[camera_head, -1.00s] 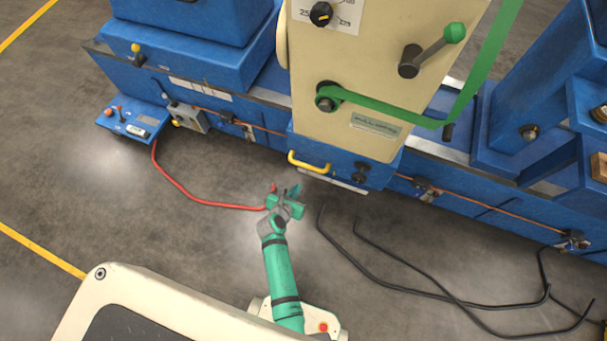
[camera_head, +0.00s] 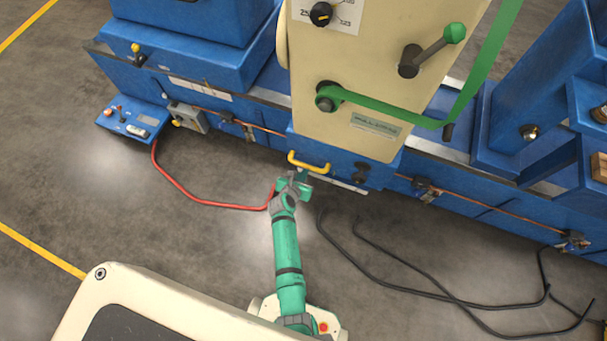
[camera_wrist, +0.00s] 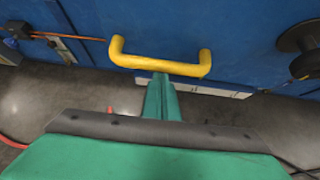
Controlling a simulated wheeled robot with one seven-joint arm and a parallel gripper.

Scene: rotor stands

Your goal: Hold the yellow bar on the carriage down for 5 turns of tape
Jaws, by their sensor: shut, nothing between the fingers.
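The yellow bar (camera_head: 308,163) is a bent handle on the front of the blue carriage (camera_head: 338,160). It also shows in the wrist view (camera_wrist: 160,62), level and near the top middle. My gripper (camera_head: 300,175) is shut and empty, just in front of and below the bar in the head view. In the wrist view its closed fingers (camera_wrist: 161,80) reach up to the bar's lower edge. I cannot tell whether they touch it. Green tape (camera_head: 400,112) runs from a small spool on the cream head plate (camera_head: 352,75) and up to the right.
A black knob (camera_head: 361,172) sits right of the bar. A red cable (camera_head: 195,197) crosses the floor to the left, and black cables (camera_head: 400,283) lie to the right. A blue control box (camera_head: 133,120) stands at the left. The grey floor before the carriage is otherwise clear.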

